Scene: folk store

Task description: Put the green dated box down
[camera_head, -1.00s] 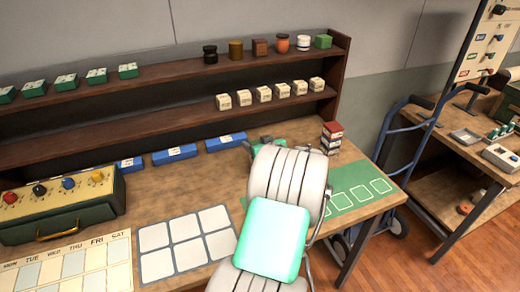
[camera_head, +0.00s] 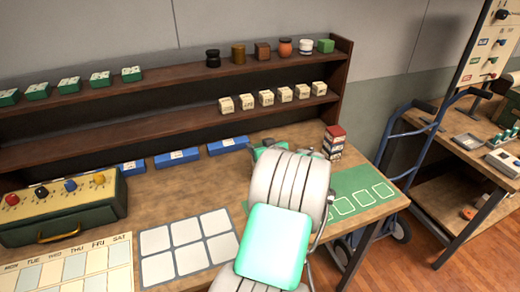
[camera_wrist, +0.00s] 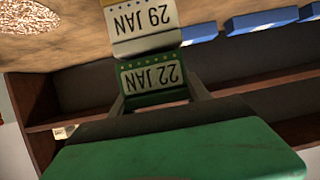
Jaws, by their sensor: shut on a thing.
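In the wrist view, a green box (camera_wrist: 152,83) with a white label reading "22 JAN", upside down in the picture, is between the fingers of my gripper (camera_wrist: 158,94). My gripper is shut on it. Just beyond it is a second dated box (camera_wrist: 143,26) with a pale label reading "29 JAN"; I cannot tell whether the two touch. In the head view, my own arm hides most of the gripper and the held box, above the back of the bench (camera_head: 160,195).
Several green dated boxes (camera_head: 84,84) stand on the upper shelf (camera_head: 160,84), with jars to their right. Small cream boxes (camera_head: 265,98) line the lower shelf. Blue boxes (camera_head: 176,158) lie along the bench back. A red-and-white stack (camera_head: 333,142) stands near the green mat (camera_head: 350,183).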

